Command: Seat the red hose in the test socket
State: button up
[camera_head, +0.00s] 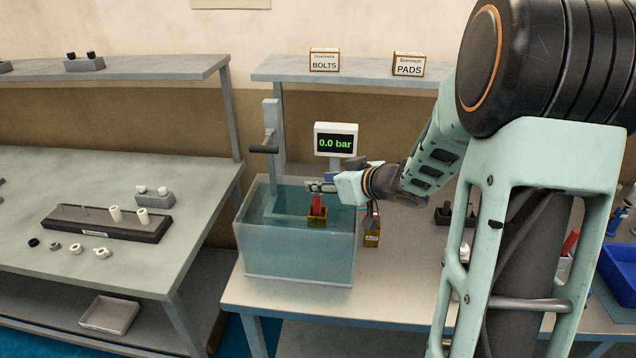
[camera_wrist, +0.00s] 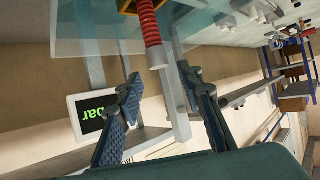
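The red hose (camera_head: 318,204) stands upright in a brass-coloured block (camera_head: 317,220) inside the water tank (camera_head: 297,262). In the wrist view the ribbed red hose (camera_wrist: 150,27) has a grey end piece (camera_wrist: 157,55), and its other end meets the brass block (camera_wrist: 127,5) at the top edge. How deep it sits there is hidden. My gripper (camera_head: 316,187) is over the tank, just above the hose. In the wrist view my gripper (camera_wrist: 161,76) has its two fingers spread, with the grey end near the gap between the tips and nothing clamped.
A display (camera_head: 336,140) reading 0.0 bar stands behind the tank. A grey post with a lever (camera_head: 271,140) rises at the tank's back left. Another brass-coloured block (camera_head: 371,237) stands right of the tank. A blue bin (camera_head: 622,270) is at far right.

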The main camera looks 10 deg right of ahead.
jog(key=p+v, duration=0.1)
jog(key=v, duration=0.8)
jog(key=shift+s+r, duration=0.15)
jog(key=shift+s, duration=0.2)
jog(key=shift+d, duration=0.2)
